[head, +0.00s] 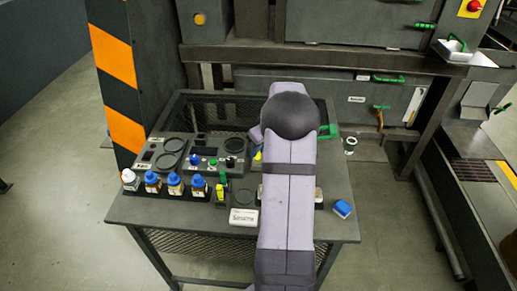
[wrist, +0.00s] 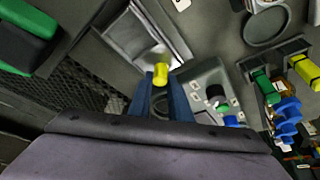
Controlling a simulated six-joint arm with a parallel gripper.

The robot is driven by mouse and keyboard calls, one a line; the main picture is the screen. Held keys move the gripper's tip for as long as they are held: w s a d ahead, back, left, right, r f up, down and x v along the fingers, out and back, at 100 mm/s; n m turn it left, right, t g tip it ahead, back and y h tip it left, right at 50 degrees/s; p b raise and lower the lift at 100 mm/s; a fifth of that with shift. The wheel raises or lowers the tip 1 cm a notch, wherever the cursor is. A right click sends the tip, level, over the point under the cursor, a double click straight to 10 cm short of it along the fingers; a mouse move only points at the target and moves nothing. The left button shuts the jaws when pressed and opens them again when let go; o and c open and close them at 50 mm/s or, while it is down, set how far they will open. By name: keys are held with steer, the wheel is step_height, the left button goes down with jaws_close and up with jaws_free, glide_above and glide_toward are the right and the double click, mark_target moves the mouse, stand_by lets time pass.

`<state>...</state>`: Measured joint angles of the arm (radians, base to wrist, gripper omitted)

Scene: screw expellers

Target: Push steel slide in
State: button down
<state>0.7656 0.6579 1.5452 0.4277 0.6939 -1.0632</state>
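The blue fingers of my gripper (wrist: 161,80) point down at the table, with a small yellow knob (wrist: 160,74) at and between their tips. The gap between the fingers is about the knob's width; whether they press on it is not clear. A bright steel slide (wrist: 152,45) in a grey frame lies just beyond the knob in the wrist view. In the head view my arm hides the gripper and most of the slide; only a bit of yellow (head: 257,155) shows beside the arm.
A grey control box (head: 220,155) with a blue and a black knob stands close to my gripper. Blue-capped bottles (head: 174,184) line the table's left front.

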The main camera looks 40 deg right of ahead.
steer(key=s+d+b, duration=0.1)
steer(key=s+d, duration=0.2)
steer(key=shift+s+d, duration=0.1)
steer(key=shift+s, duration=0.05)
steer(key=c, duration=1.6)
jaws_free()
steer(key=shift+r, duration=0.15)
steer(key=shift+b+v, duration=0.6)
steer(key=shift+v, duration=2.95)
